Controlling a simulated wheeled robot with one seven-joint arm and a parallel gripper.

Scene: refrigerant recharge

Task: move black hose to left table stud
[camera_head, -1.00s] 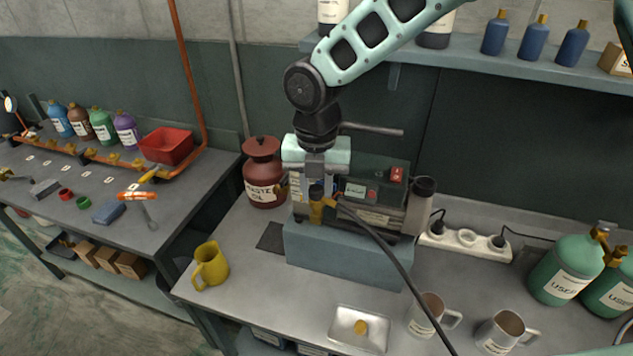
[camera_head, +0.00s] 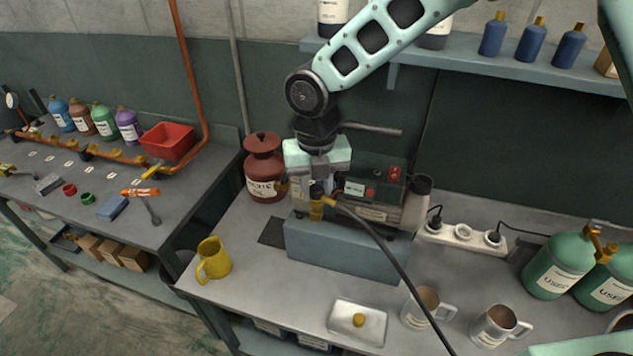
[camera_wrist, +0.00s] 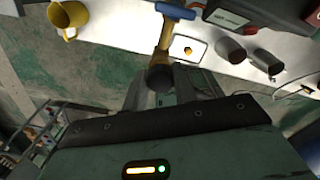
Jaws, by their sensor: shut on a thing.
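The black hose (camera_head: 389,258) runs from the brass fitting (camera_head: 316,210) at the front left of the grey machine down to the lower right, out of view. My gripper (camera_head: 318,188) points down over that fitting and is shut on the dark end piece at its top. In the wrist view my gripper (camera_wrist: 161,88) has a dark round end (camera_wrist: 160,78) between its fingers, with a brass fitting and a blue handle (camera_wrist: 175,10) beyond. Brass studs stand along the copper pipe (camera_head: 75,143) on the left table (camera_head: 60,195).
A red waste oil can (camera_head: 263,172) stands close left of the machine (camera_head: 345,245). A yellow jug (camera_head: 213,262), a white tray (camera_head: 340,322) and two metal mugs are in front. A red bin (camera_head: 170,142) and several bottles stand on the left table. A gap separates the tables.

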